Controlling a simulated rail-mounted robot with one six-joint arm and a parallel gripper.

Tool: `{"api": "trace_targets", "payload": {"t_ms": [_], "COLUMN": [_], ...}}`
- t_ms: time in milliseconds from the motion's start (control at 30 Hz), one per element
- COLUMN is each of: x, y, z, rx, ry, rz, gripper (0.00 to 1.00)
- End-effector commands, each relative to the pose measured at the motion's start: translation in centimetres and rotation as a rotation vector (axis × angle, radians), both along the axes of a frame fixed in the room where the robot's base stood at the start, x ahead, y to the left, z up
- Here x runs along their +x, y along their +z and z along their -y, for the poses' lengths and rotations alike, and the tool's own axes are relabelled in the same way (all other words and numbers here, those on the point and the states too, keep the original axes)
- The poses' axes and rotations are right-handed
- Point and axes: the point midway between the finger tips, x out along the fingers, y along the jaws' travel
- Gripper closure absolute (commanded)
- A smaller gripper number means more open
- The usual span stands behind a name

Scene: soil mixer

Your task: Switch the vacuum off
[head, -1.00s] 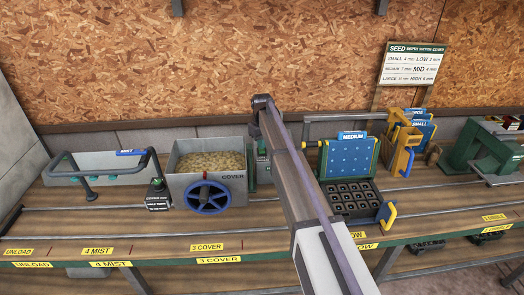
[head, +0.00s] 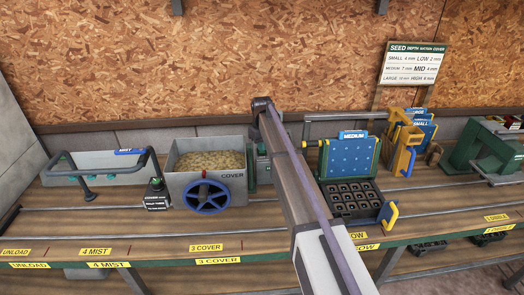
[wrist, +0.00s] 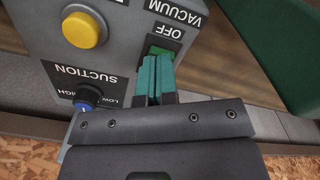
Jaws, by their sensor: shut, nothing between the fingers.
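The grey control box (wrist: 130,40) shows upside down in the wrist view, with a VACUUM label (wrist: 177,8) and an OFF label (wrist: 170,33). A green switch (wrist: 161,50) sits beside the OFF label, partly hidden behind my fingertips. My gripper (wrist: 156,62) is shut and empty, its teal fingertips right at the switch. I cannot tell whether they touch it. A round yellow button (wrist: 83,30) and a blue-capped SUCTION knob (wrist: 87,98) are on the same face. In the head view my arm hides the gripper and most of what stands behind it.
In the head view, the grey COVER bin (head: 208,187) with a blue handwheel stands left of my arm. A blue MEDIUM plate (head: 350,158) and a black cell tray (head: 352,197) stand right of it. The MIST basin (head: 105,165) is at the left.

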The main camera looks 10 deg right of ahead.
Motion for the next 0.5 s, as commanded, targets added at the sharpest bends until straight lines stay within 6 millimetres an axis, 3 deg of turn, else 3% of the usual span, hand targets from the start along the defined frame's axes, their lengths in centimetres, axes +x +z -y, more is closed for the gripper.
{"api": "trace_targets", "payload": {"t_ms": [500], "x": [0.0], "y": [-0.45], "z": [0.0], "rx": [0.0], "ry": [0.0], "rz": [0.0], "gripper": [1.0]}}
